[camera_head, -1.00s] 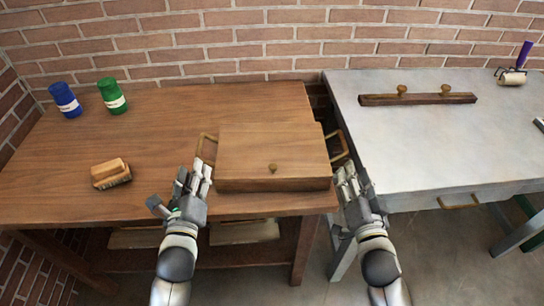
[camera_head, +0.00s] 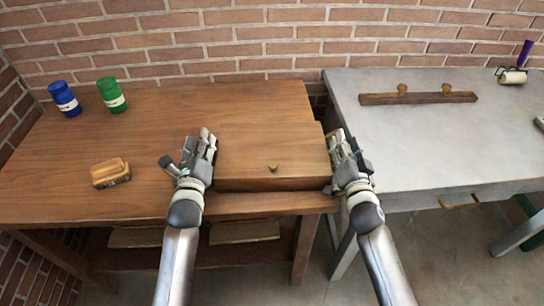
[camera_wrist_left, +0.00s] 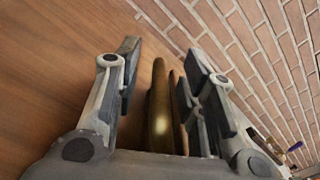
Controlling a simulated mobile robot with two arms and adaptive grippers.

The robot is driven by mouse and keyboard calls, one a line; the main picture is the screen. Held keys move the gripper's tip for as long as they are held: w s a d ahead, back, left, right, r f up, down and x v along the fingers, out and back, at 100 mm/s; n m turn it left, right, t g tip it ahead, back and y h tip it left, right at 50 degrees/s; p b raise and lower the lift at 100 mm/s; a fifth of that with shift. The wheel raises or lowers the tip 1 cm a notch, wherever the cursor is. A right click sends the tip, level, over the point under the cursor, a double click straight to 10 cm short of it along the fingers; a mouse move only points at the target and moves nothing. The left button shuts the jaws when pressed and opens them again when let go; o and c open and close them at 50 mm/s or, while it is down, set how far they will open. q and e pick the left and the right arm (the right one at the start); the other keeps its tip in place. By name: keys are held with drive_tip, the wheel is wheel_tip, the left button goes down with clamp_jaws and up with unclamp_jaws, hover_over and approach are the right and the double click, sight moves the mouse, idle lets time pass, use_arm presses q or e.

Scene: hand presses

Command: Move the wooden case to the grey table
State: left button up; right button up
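The wooden case (camera_head: 265,160), a flat brown box with a small knob on its front, lies at the right end of the brown wooden table (camera_head: 150,140). The grey table (camera_head: 440,140) stands to its right. My left gripper (camera_head: 207,140) is at the case's left side. In the left wrist view its fingers (camera_wrist_left: 160,85) are apart, with the brass handle (camera_wrist_left: 160,110) between them; I see a gap beside the handle. My right gripper (camera_head: 340,145) is at the case's right side and hides the handle there; its finger opening is unclear.
A long wooden piece with two knobs (camera_head: 418,98) lies on the back of the grey table. A roller (camera_head: 512,76) is behind it to the right. A brush (camera_head: 110,172), blue jar (camera_head: 64,99) and green jar (camera_head: 111,95) stand left. The grey table's front is clear.

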use_arm(q)
drive_tip(key=shift+c, duration=0.2)
use_arm(e)
drive_tip(key=shift+c, duration=0.2)
use_arm(q)
clamp_jaws()
use_arm(e)
clamp_jaws()
use_arm(q)
drive_tip(key=shift+a+r, duration=0.1)
drive_tip(key=shift+r, duration=0.2)
use_arm(e)
drive_tip(key=shift+r, duration=0.15)
